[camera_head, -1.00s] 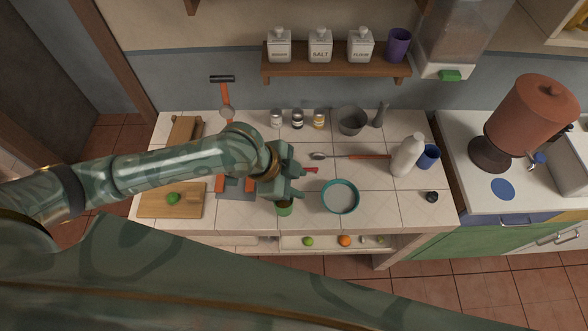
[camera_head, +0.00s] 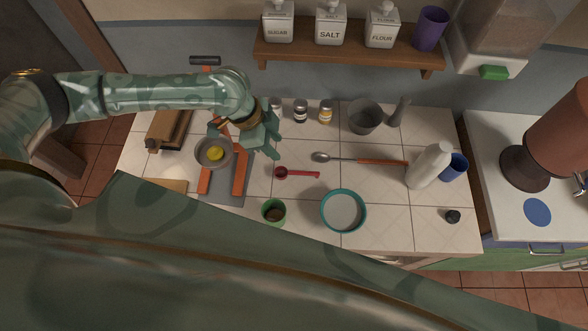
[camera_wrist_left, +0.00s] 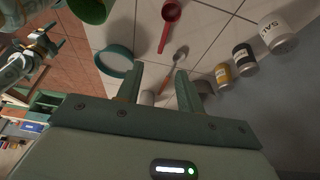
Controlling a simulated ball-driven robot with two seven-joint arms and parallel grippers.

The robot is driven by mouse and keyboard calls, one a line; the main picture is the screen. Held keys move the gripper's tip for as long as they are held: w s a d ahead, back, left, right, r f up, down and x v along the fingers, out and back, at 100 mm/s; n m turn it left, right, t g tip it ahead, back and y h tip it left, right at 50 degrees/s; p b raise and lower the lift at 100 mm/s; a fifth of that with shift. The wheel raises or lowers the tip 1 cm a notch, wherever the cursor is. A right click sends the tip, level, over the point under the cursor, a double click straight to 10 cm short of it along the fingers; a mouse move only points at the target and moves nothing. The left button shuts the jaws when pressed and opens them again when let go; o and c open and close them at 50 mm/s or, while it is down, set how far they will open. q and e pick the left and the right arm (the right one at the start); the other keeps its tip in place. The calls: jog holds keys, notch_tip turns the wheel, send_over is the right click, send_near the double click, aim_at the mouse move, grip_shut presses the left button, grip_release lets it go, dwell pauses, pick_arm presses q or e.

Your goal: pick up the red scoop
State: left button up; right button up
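The red scoop (camera_head: 297,174) lies on the tiled counter, its round bowl at the left and its handle pointing right. It also shows at the top of the left wrist view (camera_wrist_left: 166,27). My left gripper (camera_head: 274,137) is above the counter, up and left of the scoop in the head view, and apart from it. In the left wrist view its two fingers (camera_wrist_left: 156,84) are spread with nothing held between them.
A green cup (camera_head: 273,211) and a teal-rimmed bowl (camera_head: 343,210) stand in front of the scoop. A long spoon with an orange handle (camera_head: 381,162) lies to the right. A pan (camera_head: 213,153) with something yellow is at the left. Small jars (camera_head: 300,112) stand behind.

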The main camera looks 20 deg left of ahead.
pick_arm(q)
jog(key=b, duration=0.2)
send_over(300, 172)
jog(key=a, duration=0.2)
jog(key=f, duration=1.1)
jog(key=shift+s, duration=0.4)
jog(key=x, duration=0.4)
jog(key=shift+f+b, duration=0.4)
jog(key=shift+f, duration=0.05)
jog(key=shift+w+f, duration=0.1)
jog(key=shift+f, duration=0.1)
grip_shut()
